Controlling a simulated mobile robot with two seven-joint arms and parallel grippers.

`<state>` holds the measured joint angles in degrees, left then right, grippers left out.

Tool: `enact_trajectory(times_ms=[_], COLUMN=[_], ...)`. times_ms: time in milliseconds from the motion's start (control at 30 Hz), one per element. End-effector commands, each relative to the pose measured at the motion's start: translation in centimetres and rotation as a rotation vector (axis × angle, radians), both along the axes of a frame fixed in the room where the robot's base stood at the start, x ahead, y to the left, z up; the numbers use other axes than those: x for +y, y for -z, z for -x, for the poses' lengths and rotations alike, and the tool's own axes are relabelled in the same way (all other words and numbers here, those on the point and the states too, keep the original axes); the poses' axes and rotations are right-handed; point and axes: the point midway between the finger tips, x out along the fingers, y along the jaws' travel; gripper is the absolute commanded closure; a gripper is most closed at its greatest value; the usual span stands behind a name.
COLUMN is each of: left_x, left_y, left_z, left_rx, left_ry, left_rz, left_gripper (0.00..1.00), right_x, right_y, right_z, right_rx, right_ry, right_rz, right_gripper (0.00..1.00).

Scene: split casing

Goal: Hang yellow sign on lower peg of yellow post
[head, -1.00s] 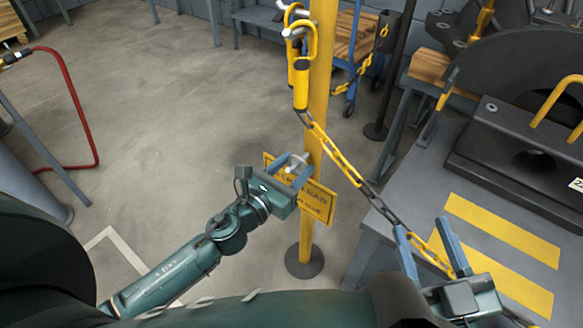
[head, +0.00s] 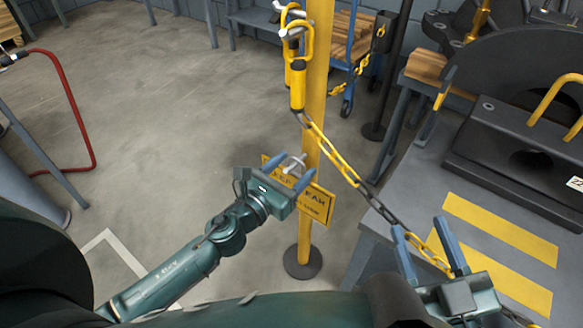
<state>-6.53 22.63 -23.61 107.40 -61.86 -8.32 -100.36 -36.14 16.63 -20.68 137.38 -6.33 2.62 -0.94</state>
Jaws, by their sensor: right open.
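The yellow sign (head: 318,205) with dark lettering is at the yellow post (head: 317,110), low down, sloping down to the right in the picture. My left gripper (head: 298,163) is in front of the sign and covers part of it. Its two fingers are apart, with the silver lower peg (head: 296,165) showing between them. The contact between sign and peg is hidden, so I cannot tell whether the sign hangs on it. My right gripper (head: 430,230) is open at the lower right, by the yellow and black chain (head: 342,165).
Yellow hooks (head: 299,75) hang from upper pegs on the post, and the chain runs down right from there. A grey bench (head: 400,205) with a dark machine (head: 515,150) stands at the right. A red hose (head: 80,120) is at the left. The floor between is clear.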

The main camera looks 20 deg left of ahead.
Motion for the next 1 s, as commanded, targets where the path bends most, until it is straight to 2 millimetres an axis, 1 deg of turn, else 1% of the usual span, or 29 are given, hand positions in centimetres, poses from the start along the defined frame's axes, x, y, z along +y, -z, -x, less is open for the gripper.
enact_trajectory(times_ms=[33, 100, 467, 500, 600, 700, 1000], left_x=[0.0, 0.0, 0.0, 0.0, 0.6, 1.3, 3.3], left_y=[0.0, 0.0, 0.1, 0.1, 0.4, 0.4, 0.5], left_z=[0.0, 0.0, 0.0, 0.1, 1.8, 3.8, 9.2], left_rx=[0.000, 0.000, 0.002, 0.002, 0.006, 0.006, 0.005], left_ry=[0.000, 0.000, 0.000, 0.000, -0.001, -0.001, -0.002], left_rz=[0.000, 0.000, -0.001, -0.001, -0.001, 0.000, 0.002], left_gripper=[0.36, 0.30, 0.30, 0.30, 0.30, 0.30, 0.30], right_x=[0.0, 0.0, 0.0, 0.0, -0.2, -0.2, 0.1], right_y=[0.1, 0.1, 0.2, 0.5, 1.7, 2.0, 1.9], right_z=[0.0, 0.1, 0.2, 0.2, 0.2, 0.2, 0.1], right_rx=[0.001, 0.003, -0.003, -0.006, 0.013, 0.017, 0.009], right_ry=[0.000, 0.000, 0.002, 0.005, 0.011, 0.011, -0.004], right_rz=[0.000, 0.000, 0.015, 0.029, 0.035, 0.030, -0.020], right_gripper=[0.53, 0.53, 0.53, 0.53, 0.53, 0.53, 0.53])
